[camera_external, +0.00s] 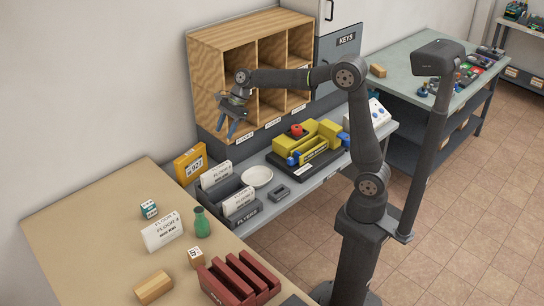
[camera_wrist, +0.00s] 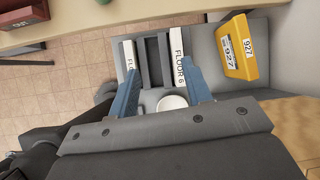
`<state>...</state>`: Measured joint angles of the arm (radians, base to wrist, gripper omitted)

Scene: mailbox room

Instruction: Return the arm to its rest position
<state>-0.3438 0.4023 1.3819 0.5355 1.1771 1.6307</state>
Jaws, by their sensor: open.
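My gripper (camera_external: 232,118) is in front of the left part of the wooden pigeonhole unit (camera_external: 213,58), raised above the grey shelf. Its two blue fingers point down and stand apart with nothing between them. In the wrist view, my gripper (camera_wrist: 160,90) is open, with a finger on each side of the picture's middle. Below and beyond the fingers are the grey file holder (camera_wrist: 153,60) and a white round dish (camera_wrist: 171,103). My arm reaches out to the left, with its elbow bent high.
A yellow box marked 927 (camera_external: 190,163) stands left of the file holder. The white dish (camera_external: 257,176) and a yellow-and-black machine (camera_external: 308,145) are on the grey shelf. The tan table (camera_external: 90,215) carries a green bottle (camera_external: 202,222) and a dark red rack (camera_external: 240,278).

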